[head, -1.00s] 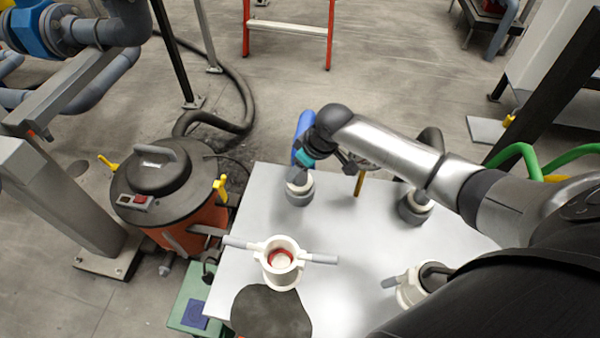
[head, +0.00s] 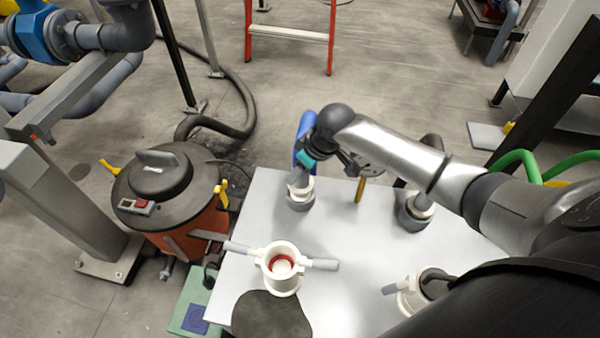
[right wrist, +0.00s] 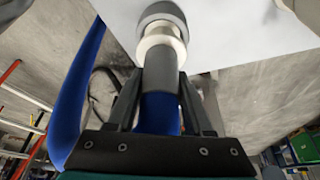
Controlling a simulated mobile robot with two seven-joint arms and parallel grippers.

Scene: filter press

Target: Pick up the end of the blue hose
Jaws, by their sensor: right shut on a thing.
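The blue hose (head: 304,128) shows behind my right wrist in the head view. It also runs down both the left side and the middle of the right wrist view (right wrist: 78,95). Its end has a grey cuff (right wrist: 158,82) and a white collar (right wrist: 160,42). My right gripper (head: 301,171) is shut around the cuff, one finger on each side in the right wrist view (right wrist: 160,80). The end points down at a grey ring fitting (head: 301,204) on the white table. I cannot tell whether the collar is still seated in it. My left gripper is not in view.
The white table (head: 350,235) carries a white two-handled fitting (head: 283,267), another grey-ringed fitting (head: 414,214) and a white one (head: 408,298). An orange drum vacuum (head: 185,225) stands left of the table.

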